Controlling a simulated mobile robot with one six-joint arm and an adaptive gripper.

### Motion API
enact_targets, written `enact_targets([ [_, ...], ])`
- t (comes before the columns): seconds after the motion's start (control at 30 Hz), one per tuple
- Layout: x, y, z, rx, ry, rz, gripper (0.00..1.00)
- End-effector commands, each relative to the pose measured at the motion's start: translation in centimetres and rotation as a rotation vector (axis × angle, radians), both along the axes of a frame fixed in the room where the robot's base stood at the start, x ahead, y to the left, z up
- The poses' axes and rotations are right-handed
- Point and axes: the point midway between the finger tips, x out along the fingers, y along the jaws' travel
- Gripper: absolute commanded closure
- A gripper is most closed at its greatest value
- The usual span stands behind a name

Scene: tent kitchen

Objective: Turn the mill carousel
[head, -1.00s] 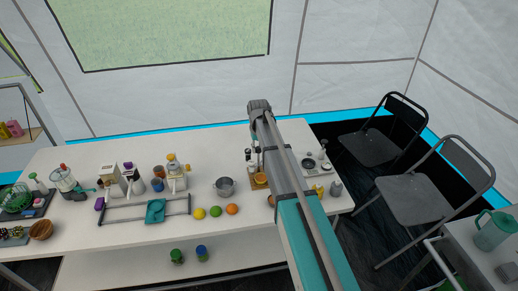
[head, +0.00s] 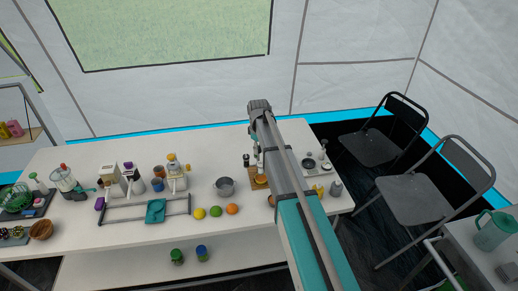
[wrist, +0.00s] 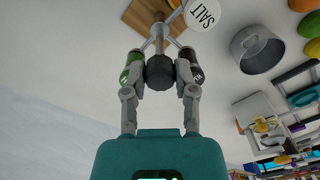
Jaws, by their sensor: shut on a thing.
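The mill carousel (head: 246,160) stands on a wooden base at the right part of the long white table, partly hidden behind my arm in the head view. In the wrist view its pale hub and spokes (wrist: 160,32) show above the wooden board, with a white SALT disc (wrist: 203,14) at upper right. A green-labelled mill (wrist: 131,70) and a dark mill (wrist: 190,70) sit at my two fingers. My gripper (wrist: 160,68) is shut on the carousel, with a dark ribbed knob between its fingers; the exact contact is unclear. The head view hides my gripper.
A metal pot (head: 225,186), a yellow, a green and an orange fruit (head: 232,209), and a rack with a teal cloth (head: 155,211) lie to the left. A small scale (head: 311,166) stands right of my arm. Black folding chairs (head: 415,198) stand beyond the table's right end.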

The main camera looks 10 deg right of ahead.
Motion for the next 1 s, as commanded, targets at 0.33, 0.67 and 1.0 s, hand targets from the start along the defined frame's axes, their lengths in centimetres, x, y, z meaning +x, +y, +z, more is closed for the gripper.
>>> enact_targets([
  [0.33, -0.02, -0.02, -0.01, 0.000, 0.000, 0.017, 1.00],
  [0.67, -0.01, -0.04, -0.01, 0.000, 0.000, 0.016, 0.29],
  [1.0, 0.00, -0.06, 0.00, 0.000, 0.000, 0.015, 0.29],
])
